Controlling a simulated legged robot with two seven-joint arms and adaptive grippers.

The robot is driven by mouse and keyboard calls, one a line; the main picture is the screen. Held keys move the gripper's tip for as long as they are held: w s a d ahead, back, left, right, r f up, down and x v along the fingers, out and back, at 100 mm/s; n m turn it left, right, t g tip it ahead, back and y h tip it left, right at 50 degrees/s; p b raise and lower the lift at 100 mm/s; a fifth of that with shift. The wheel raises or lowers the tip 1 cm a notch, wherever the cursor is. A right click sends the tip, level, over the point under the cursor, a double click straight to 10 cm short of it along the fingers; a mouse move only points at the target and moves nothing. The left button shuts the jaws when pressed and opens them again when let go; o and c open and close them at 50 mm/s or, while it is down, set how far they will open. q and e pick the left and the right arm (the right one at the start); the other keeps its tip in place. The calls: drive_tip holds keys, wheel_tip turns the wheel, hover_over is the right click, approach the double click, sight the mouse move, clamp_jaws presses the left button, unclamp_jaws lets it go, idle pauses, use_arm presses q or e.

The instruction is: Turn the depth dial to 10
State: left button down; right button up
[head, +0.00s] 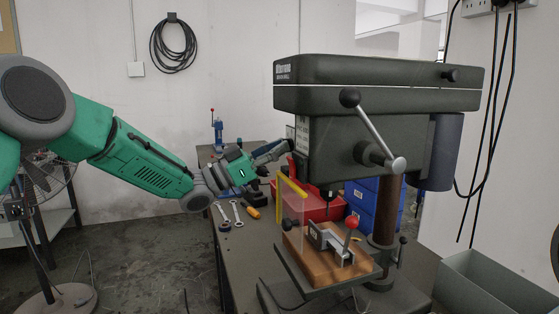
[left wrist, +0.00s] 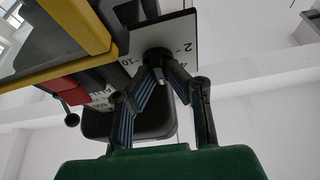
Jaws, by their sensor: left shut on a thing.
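The drill press (head: 375,95) stands on the bench at the right. In the left wrist view, a dark round depth dial (left wrist: 156,53) sits at a white scale plate (left wrist: 181,40) with black numbers; a 2, a 4 and a 10 can be made out. My left gripper (left wrist: 158,72) is shut on the dial. In the head view, my left gripper (head: 285,148) reaches the left side of the drill head, and I cannot make out the dial there. The dial's exact setting is unclear. My right gripper is not in view.
A yellow-edged clear guard (head: 279,207) stands close below my left gripper. A wooden block with a clamp (head: 330,242) sits under the drill. Wrenches (head: 237,212), a red bin (head: 318,207) and blue bins (head: 363,202) are on the bench.

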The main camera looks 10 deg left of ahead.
use_arm(q)
drive_tip(key=m+g+b, duration=0.2)
drive_tip(key=m, duration=0.5)
drive_tip(key=m+g+y+b, duration=0.1)
drive_tip(key=m+g+b, duration=0.2)
drive_tip(key=m, duration=0.5)
drive_tip(key=m+g+y+b, duration=0.1)
drive_tip(key=m+g+b, duration=0.2)
drive_tip(key=m, duration=0.5)
drive_tip(key=shift+w+a+f, duration=0.1)
drive_tip(key=shift+w+f, duration=0.05)
drive_tip(key=shift+f, duration=0.05)
drive_tip(key=shift+y, duration=0.3)
drive_tip(key=c, duration=1.6)
unclamp_jaws()
drive_tip(key=shift+w+r, duration=0.1)
drive_tip(key=shift+w, duration=0.05)
drive_tip(key=shift+a+r, duration=0.1)
